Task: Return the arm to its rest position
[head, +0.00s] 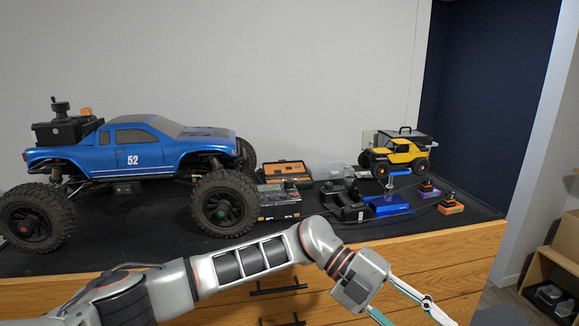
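My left arm comes in from the left along the front of the bench. Its gripper (415,315) hangs at the bottom of the head view, right of centre, in front of the wooden drawers. Its two fingers are spread apart with nothing visible between them, and their tips are at or past the bottom edge. My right gripper is not in view.
A large blue crawler truck (150,155) stands at the left on the dark bench mat (150,245). A yellow crawler (399,154) sits at the back right above a blue stand (388,205). Wooden drawers (440,262) lie below, and shelves (550,275) stand far right.

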